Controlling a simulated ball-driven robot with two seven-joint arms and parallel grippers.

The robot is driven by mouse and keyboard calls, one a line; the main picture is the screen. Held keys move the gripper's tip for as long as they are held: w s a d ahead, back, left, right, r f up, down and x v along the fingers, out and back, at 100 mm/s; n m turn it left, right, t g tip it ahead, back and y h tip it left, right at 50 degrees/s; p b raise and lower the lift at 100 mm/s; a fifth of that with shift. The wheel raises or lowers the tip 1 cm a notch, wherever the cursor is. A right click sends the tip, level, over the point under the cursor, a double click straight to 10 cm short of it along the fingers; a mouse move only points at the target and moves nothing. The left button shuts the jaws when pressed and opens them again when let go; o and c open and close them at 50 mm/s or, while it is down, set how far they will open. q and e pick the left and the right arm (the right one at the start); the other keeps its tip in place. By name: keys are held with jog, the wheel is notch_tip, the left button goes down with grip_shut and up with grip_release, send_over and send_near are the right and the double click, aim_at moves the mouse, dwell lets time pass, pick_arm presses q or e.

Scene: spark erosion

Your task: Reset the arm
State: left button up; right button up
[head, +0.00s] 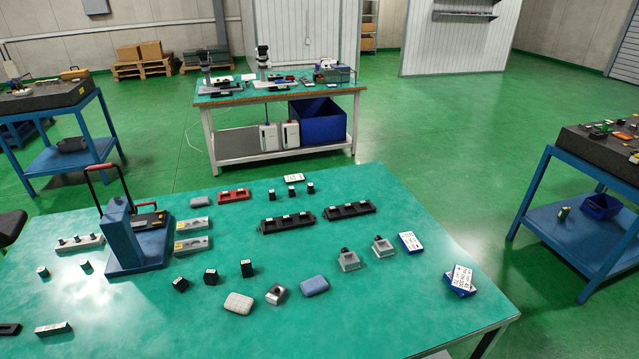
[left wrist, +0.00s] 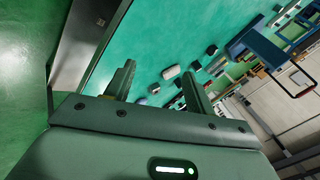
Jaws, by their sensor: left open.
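My left gripper (left wrist: 158,78) shows in the left wrist view, with its two dark fingers spread apart and nothing between them. Beyond the fingers is the teal table top (left wrist: 150,35), seen at a tilt, with small blocks on it. The fingers appear apart from these objects. Neither of my arms shows in the head view, where the same teal table (head: 380,300) fills the foreground. My right gripper is in neither view.
A blue press-like stand (head: 125,240) with a red handle stands at the table's left. Black racks (head: 286,222), small black blocks (head: 246,268) and grey holders (head: 348,260) lie across the table. A second bench (head: 280,90) stands behind.

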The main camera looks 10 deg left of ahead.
pick_arm(q)
jog(key=s+d+f+g+h+b, duration=0.1)
jog(key=s+f+b, duration=0.2)
jog(key=f, duration=0.9)
jog(key=s+d+f+n+g+h+b, duration=0.1)
jog(key=s+f+b, duration=0.25)
jog(key=f, duration=0.75)
jog(key=s+d+f+g+h+b, duration=0.1)
jog(key=s+f+b, duration=0.25)
jog(key=f, duration=0.85)
jog(key=s+f+n+g+b, duration=0.2)
jog(key=s+f+b, duration=0.5)
jog(key=s+f, duration=0.8)
notch_tip(320, 180, down, 2)
jog(key=shift+s+g+h+b, duration=0.3)
jog(key=shift+s+g, duration=0.05)
jog(key=shift+g, duration=0.05)
pick_arm(e)
jog(key=s+f+g, duration=0.1)
jog(key=s+f, duration=0.2)
jog(key=f, duration=1.5)
jog(key=shift+s+a+f, duration=0.2)
jog(key=shift+a+f, duration=0.05)
jog(key=shift+f, duration=0.05)
